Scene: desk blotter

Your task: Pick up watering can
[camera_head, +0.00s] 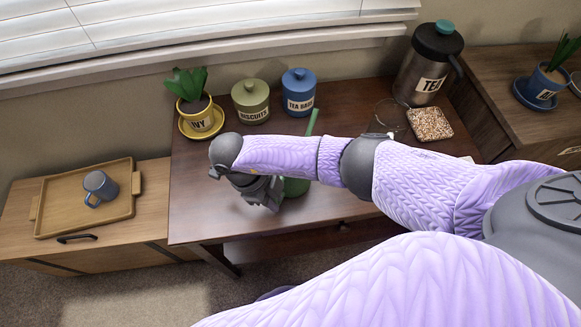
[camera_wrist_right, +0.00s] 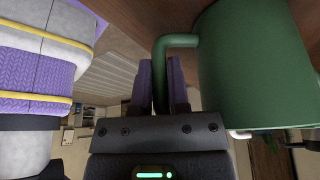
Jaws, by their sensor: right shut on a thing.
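The green watering can (camera_head: 297,187) is at the front of the dark wooden table, mostly hidden behind my right arm. Its thin spout (camera_head: 312,122) sticks up behind the arm. My right gripper (camera_head: 268,196) is at the left side of the can. In the right wrist view, the can's round body (camera_wrist_right: 255,65) fills the upper right. The fingers of the right gripper (camera_wrist_right: 162,85) are shut on the can's handle (camera_wrist_right: 177,42). I cannot tell whether the can touches the table. My left gripper is not in view.
Behind stand a potted plant (camera_head: 194,112), an olive biscuit jar (camera_head: 250,102), a blue tea bag jar (camera_head: 299,92) and a tea canister (camera_head: 428,64). A square dish (camera_head: 430,124) is at the right. A wooden tray (camera_head: 60,215) with a mug (camera_head: 100,186) lies left.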

